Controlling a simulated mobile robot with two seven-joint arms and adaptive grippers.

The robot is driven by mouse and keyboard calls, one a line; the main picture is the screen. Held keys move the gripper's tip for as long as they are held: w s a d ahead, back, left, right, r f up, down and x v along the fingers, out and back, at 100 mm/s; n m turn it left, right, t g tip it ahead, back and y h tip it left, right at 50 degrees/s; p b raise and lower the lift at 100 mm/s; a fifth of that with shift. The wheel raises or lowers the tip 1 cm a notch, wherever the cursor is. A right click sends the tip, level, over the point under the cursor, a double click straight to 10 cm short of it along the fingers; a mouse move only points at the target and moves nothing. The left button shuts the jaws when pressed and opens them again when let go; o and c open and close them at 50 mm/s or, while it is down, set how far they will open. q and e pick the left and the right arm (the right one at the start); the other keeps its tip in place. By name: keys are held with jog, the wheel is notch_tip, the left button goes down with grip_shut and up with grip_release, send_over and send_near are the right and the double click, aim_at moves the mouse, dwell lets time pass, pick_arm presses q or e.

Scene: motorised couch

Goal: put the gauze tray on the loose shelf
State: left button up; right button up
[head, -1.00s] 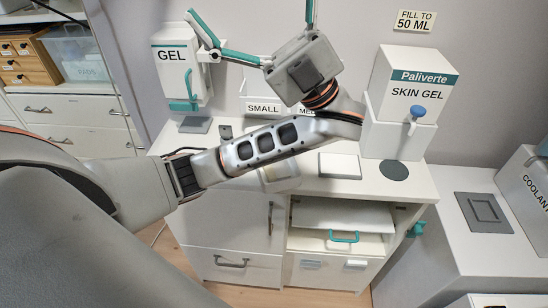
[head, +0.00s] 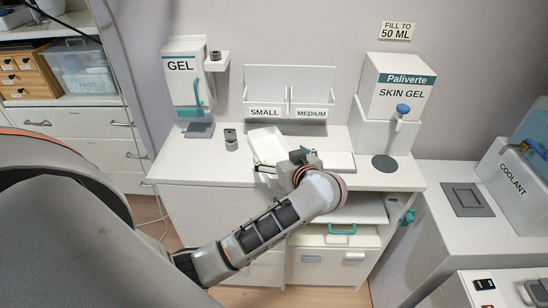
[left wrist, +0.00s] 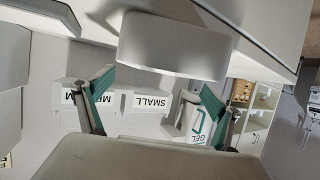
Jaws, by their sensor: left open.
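A white tray (head: 266,143), which I take as the gauze tray, lies on the white counter, left of the middle. My left gripper (head: 281,161) is at its near right end, with its arm reaching in from the lower left. In the left wrist view the open fingers (left wrist: 157,82) with teal pads are spread, and a pale rounded body (left wrist: 172,45), probably the tray, is in front of them. I cannot tell whether they touch. A white board (head: 362,208) in the open bay under the counter may be the loose shelf; my wrist partly hides it.
SMALL and MEDIUM bins (head: 290,92) stand at the back wall. A GEL dispenser (head: 187,80) is left and a SKIN GEL dispenser (head: 400,90) right. A flat white pad (head: 333,162) lies beside my wrist.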

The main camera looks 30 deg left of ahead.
aim_at(273, 149)
pick_arm(q)
jog(key=x, duration=0.6)
jog(key=shift+s+f, duration=0.1)
jog(key=shift+s, duration=0.05)
jog(key=c, duration=1.3)
jog(key=shift+c, duration=0.8)
